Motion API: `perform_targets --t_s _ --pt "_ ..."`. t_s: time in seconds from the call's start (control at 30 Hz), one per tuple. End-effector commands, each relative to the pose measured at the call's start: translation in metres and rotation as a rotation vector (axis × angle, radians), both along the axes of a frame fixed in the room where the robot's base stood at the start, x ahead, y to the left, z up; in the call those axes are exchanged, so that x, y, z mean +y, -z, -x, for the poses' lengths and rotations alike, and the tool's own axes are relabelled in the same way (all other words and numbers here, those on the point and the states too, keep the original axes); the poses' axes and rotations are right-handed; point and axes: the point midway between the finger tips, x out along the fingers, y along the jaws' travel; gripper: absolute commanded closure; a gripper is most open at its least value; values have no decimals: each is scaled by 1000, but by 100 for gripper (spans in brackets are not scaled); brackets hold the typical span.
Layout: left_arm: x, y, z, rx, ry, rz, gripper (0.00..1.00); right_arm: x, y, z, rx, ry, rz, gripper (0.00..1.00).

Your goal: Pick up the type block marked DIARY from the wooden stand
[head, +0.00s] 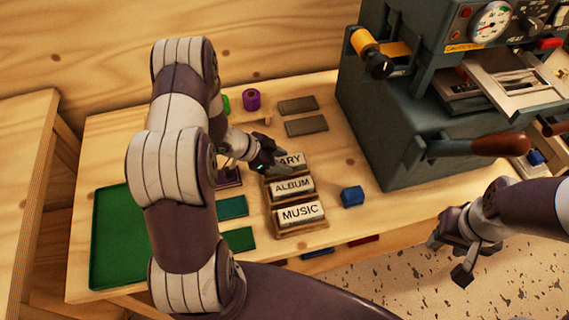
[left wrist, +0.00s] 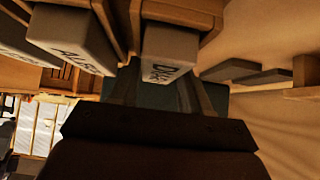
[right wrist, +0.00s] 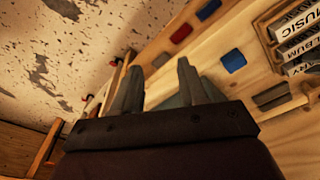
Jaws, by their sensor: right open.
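The DIARY type block (head: 292,160) sits in the back slot of the wooden stand (head: 301,231), with only "ARY" showing past my left gripper. ALBUM (head: 292,185) and MUSIC (head: 300,213) blocks sit in front of it. My left gripper (head: 268,160) is at the left end of the DIARY block. In the left wrist view the DIARY block (left wrist: 168,50) is lined up between my spread fingers, and the ALBUM block (left wrist: 72,38) is to its left. Whether the fingers touch the block is unclear. My right gripper (head: 455,245) is open and empty, off the table's front right.
A dark press machine (head: 390,130) with a wooden-handled lever (head: 490,144) stands right of the stand. A blue block (head: 352,196) lies between them. A green tray (head: 118,235) is at the left. Grey slabs (head: 305,126) and a purple roll (head: 252,99) lie behind.

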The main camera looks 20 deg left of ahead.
Motion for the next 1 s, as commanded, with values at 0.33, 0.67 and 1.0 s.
perform_targets --t_s 0.33,0.67,1.0 --pt "0 -3 -1 -2 1 0 98 0 -1 0 0 0 0 57" --pt "-7 -49 -9 -4 4 -2 98 0 -7 0 0 0 0 57" --pt "-57 -97 -71 -5 4 -1 98 0 -15 0 0 0 0 57"
